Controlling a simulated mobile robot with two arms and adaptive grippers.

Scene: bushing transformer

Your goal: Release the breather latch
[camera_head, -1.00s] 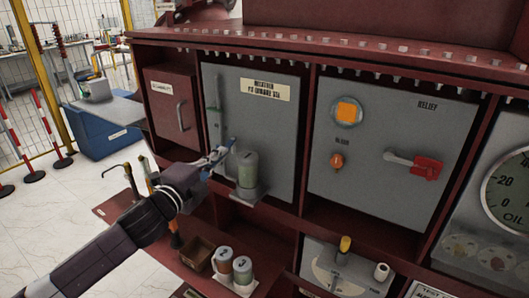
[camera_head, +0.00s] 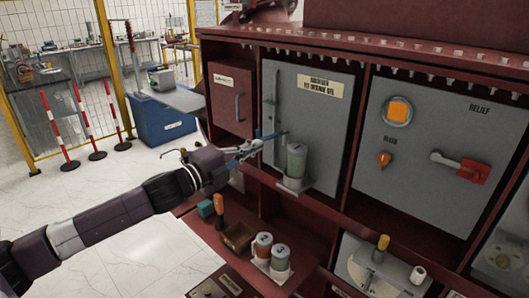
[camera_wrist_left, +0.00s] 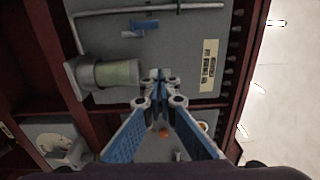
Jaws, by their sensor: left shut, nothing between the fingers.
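The breather panel (camera_head: 335,125) is grey with a label at its top. A greenish breather canister (camera_head: 296,160) stands upright on a small bracket at its lower part, and a thin grey pipe runs up to its left. A small blue lever (camera_head: 271,135), which looks like the latch, sits by the pipe above the canister. It also shows in the left wrist view (camera_wrist_left: 140,27), beside the canister (camera_wrist_left: 115,74). My left gripper (camera_head: 250,148) is left of the canister, apart from it. In the wrist view its blue fingers (camera_wrist_left: 160,78) meet at the tips, shut and empty.
A red cabinet door (camera_head: 230,100) with a handle is left of the panel. The relief panel (camera_head: 425,135) with a red-handled lever is to the right. Two spare canisters (camera_head: 272,252) and an open box (camera_head: 238,237) stand on the shelf below.

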